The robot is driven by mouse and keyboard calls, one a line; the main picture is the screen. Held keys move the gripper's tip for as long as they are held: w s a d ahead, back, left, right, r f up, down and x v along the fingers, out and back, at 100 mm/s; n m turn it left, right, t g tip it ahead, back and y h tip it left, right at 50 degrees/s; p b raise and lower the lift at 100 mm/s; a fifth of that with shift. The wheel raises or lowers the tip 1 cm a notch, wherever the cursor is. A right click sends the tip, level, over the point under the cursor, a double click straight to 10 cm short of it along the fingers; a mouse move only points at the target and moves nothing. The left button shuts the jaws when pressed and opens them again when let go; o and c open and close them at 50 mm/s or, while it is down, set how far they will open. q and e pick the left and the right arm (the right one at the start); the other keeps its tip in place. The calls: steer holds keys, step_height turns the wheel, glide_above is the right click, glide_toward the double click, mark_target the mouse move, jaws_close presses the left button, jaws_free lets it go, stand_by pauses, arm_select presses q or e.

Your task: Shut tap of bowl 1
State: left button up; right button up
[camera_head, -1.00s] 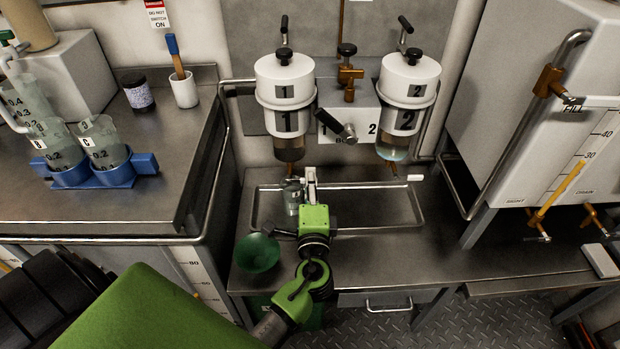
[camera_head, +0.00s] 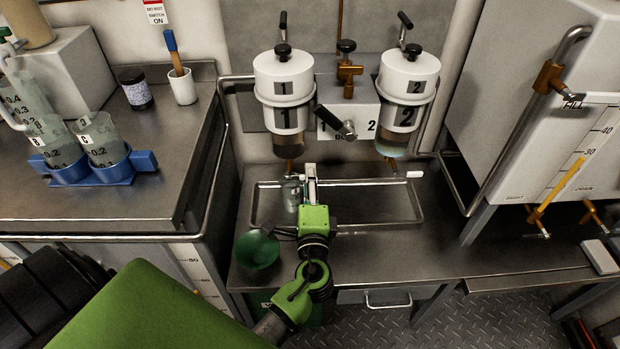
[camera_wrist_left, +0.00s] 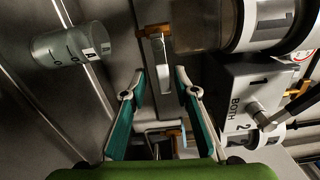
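Bowl 1 (camera_head: 284,89) is a white vessel with a clear bottom, mounted on the wall at the back. Its brass tap (camera_wrist_left: 152,31) with a pale lever (camera_wrist_left: 163,62) shows in the left wrist view. My left gripper (camera_head: 310,172) is in front of and below bowl 1 in the head view. In the wrist view its two teal fingers (camera_wrist_left: 158,84) are spread, with the lever's end between their tips; I see no grip on it. A clear beaker (camera_head: 291,196) stands in the tray left of the gripper. My right gripper is not in view.
Bowl 2 (camera_head: 408,78) hangs to the right, its tap lever (camera_head: 414,174) pointing sideways. The valve block (camera_head: 349,107) sits between the bowls. The tray's (camera_head: 385,221) right part is clear. A green funnel-like cup (camera_head: 257,250) stands at front left.

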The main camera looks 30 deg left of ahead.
arm_select(q)
steer(key=v, duration=1.1)
steer(key=shift+d, duration=0.2)
steer(key=shift+s+f, duration=0.15)
